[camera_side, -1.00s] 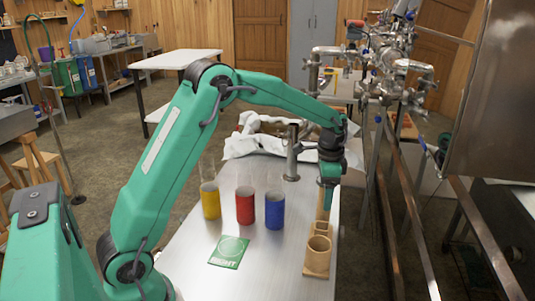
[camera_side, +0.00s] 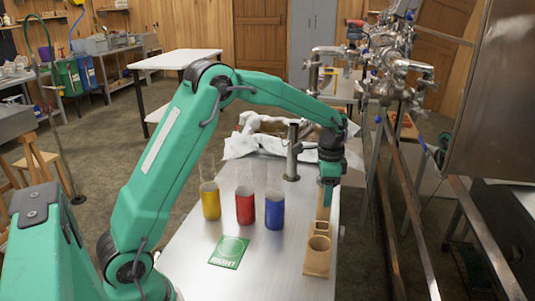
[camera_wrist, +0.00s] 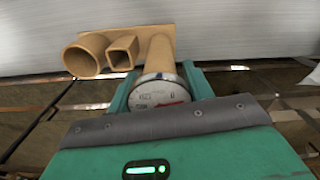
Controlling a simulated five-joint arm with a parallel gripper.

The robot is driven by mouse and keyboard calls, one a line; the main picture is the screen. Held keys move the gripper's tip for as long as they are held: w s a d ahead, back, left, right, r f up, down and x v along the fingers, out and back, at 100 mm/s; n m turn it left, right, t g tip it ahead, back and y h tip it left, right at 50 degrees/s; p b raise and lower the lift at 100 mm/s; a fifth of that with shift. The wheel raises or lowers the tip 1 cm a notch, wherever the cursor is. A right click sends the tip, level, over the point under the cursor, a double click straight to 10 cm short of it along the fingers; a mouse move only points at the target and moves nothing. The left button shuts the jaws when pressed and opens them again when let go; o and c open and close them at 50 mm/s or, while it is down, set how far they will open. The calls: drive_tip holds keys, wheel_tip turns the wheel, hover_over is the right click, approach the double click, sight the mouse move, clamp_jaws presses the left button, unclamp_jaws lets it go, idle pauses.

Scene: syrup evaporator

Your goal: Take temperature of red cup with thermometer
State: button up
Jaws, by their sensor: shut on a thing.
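The red cup (camera_side: 245,208) stands upright on the metal table, between a yellow cup (camera_side: 210,203) and a blue cup (camera_side: 274,213). My gripper (camera_side: 327,198) is to the right of the cups, at the far end of a wooden holder (camera_side: 317,262). In the wrist view, my gripper's fingers are shut on the thermometer (camera_wrist: 159,92), on both sides of its round white dial. The thermometer is at the holder's round tube (camera_wrist: 160,52). Its stem is hidden, so I cannot tell how deep it sits.
A metal post (camera_side: 292,153) and white cloth (camera_side: 250,146) are at the table's back. Steel pipework (camera_side: 390,75) stands right of the table.

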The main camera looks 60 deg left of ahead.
wheel_tip(320, 180, up, 18)
idle(0.7)
idle(0.5)
drive_tip(key=s+a+f+n, duration=0.2)
drive_tip(key=s+a, duration=0.6)
drive_tip(key=s+a+f+n, duration=0.2)
drive_tip(key=s+a, duration=0.6)
drive_tip(key=a, duration=0.1)
drive_tip(key=shift+f+n, duration=0.3)
drive_tip(key=shift+a+f, duration=0.1)
drive_tip(key=shift+f, duration=0.1)
wheel_tip(320, 180, down, 14)
idle(2.0)
drive_tip(key=shift+f, duration=0.1)
idle(1.1)
